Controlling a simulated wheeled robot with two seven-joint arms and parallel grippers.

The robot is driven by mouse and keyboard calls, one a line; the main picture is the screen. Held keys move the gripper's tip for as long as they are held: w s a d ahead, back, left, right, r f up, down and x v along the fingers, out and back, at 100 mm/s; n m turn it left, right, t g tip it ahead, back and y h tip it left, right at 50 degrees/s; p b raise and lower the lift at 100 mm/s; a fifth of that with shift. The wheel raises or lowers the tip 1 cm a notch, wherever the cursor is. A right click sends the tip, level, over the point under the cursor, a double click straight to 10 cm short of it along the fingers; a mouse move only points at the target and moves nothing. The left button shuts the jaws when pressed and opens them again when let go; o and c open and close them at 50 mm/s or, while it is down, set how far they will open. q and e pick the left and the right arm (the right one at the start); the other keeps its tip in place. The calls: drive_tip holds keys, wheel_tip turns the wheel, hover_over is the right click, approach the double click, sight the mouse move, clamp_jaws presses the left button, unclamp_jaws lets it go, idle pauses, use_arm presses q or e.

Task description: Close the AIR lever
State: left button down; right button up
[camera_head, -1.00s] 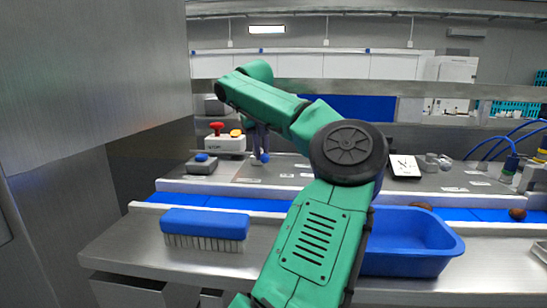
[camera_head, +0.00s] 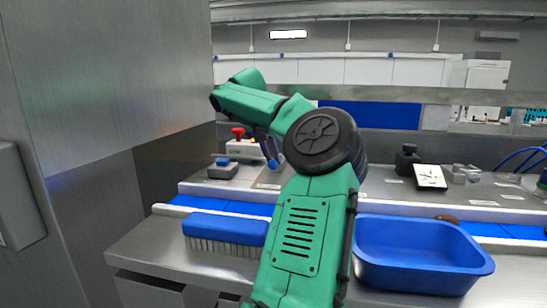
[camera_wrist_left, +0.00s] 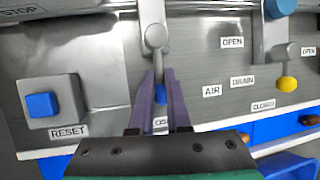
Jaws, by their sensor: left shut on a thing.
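The AIR lever (camera_wrist_left: 154,38) is a grey metal arm with a blue tip, at the top middle of the left wrist view. It points down the picture toward a partly hidden label, with the AIR label (camera_wrist_left: 212,91) to its right. My left gripper (camera_wrist_left: 162,78) is shut on the lever, its purple fingers on either side of it near the blue tip (camera_wrist_left: 160,96). In the head view my left gripper (camera_head: 266,147) is small and partly behind my green arm, with the blue tip (camera_head: 272,164) just below. My right gripper is out of view.
A yellow-tipped DRAIN lever (camera_wrist_left: 286,82) stands to the right. A blue RESET button (camera_wrist_left: 42,104) is left, near the red STOP button (camera_head: 238,132). A blue brush (camera_head: 224,231) and blue bin (camera_head: 420,270) lie in front.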

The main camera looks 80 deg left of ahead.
use_arm(q)
drive_tip(key=shift+s+d+f, duration=0.1)
drive_tip(key=shift+f, duration=0.25)
drive_tip(key=c, duration=0.8)
unclamp_jaws()
drive_tip(key=shift+s+d+r, duration=0.1)
drive_tip(key=shift+d+r, duration=0.1)
drive_tip(key=shift+r, duration=0.5)
drive_tip(key=p+v, duration=0.2)
drive_tip(key=v, duration=1.1)
drive_tip(key=shift+s+r+p, duration=0.2)
drive_tip(key=shift+r+p, duration=0.1)
drive_tip(key=shift+p, duration=0.05)
